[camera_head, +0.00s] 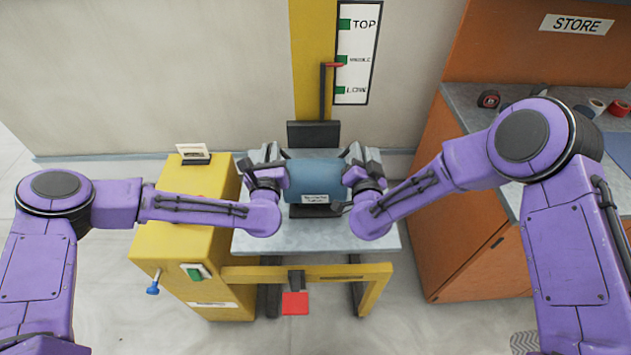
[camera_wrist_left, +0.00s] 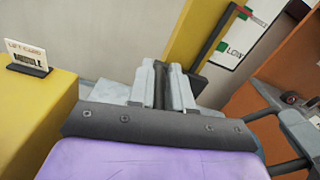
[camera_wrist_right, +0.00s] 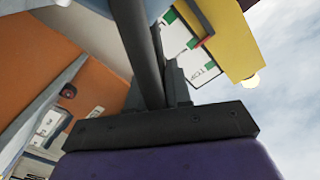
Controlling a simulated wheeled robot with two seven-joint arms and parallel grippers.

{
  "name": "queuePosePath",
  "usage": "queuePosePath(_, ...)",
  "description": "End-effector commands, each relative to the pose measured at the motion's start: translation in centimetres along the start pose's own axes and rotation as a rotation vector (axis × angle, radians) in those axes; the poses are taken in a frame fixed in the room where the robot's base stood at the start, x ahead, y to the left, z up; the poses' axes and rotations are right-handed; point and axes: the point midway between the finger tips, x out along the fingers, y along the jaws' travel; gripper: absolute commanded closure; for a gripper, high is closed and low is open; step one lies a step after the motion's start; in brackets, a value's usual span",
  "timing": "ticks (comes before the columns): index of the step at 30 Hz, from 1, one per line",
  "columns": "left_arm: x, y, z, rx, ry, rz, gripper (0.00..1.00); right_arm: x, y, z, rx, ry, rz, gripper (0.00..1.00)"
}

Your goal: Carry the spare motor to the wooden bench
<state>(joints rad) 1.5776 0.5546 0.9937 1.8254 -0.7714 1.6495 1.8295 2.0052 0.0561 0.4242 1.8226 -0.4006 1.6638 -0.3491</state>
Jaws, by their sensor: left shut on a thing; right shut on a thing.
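The spare motor (camera_head: 314,178) is a blue cylinder with a white label and a dark base, in the middle of the head view. It is over the grey lift plate (camera_head: 352,238); I cannot tell whether it rests on it. My left gripper (camera_head: 270,168) is shut on its left side, and my right gripper (camera_head: 358,168) is shut on its right side. In the right wrist view the right gripper (camera_wrist_right: 162,88) has a dark bar at its fingers. The left fingers (camera_wrist_left: 161,88) show in the left wrist view. I cannot identify a wooden bench for certain.
A yellow lift housing (camera_head: 185,235) stands left, with a card, green switch and blue-knobbed lever. A red pedal (camera_head: 295,303) is below the plate. The red pointer (camera_head: 333,65) is near MIDDLE on the scale. An orange-brown cabinet (camera_head: 462,258) with a grey top stands right, under a STORE sign.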

Motion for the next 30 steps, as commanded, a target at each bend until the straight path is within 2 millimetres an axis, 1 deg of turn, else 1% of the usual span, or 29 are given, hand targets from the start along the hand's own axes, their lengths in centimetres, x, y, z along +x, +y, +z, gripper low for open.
queuePosePath(1,-0.15,-0.42,-0.04,0.004,0.002,-0.012,1.00,0.09,-0.60,-0.09,0.004,0.001,-0.012,1.00)
queuePosePath(25,-0.27,-0.72,-0.07,0.003,0.003,-0.020,1.00,0.12,-0.75,-0.11,0.005,0.002,-0.016,1.00)
queuePosePath(26,-0.18,-0.87,0.34,0.001,-0.004,-0.022,1.00,0.24,-0.97,-0.40,0.007,0.008,-0.019,1.00)
queuePosePath(30,-0.22,-0.95,0.61,0.001,-0.003,-0.023,1.00,0.23,-1.13,-0.61,0.007,0.007,-0.019,1.00)
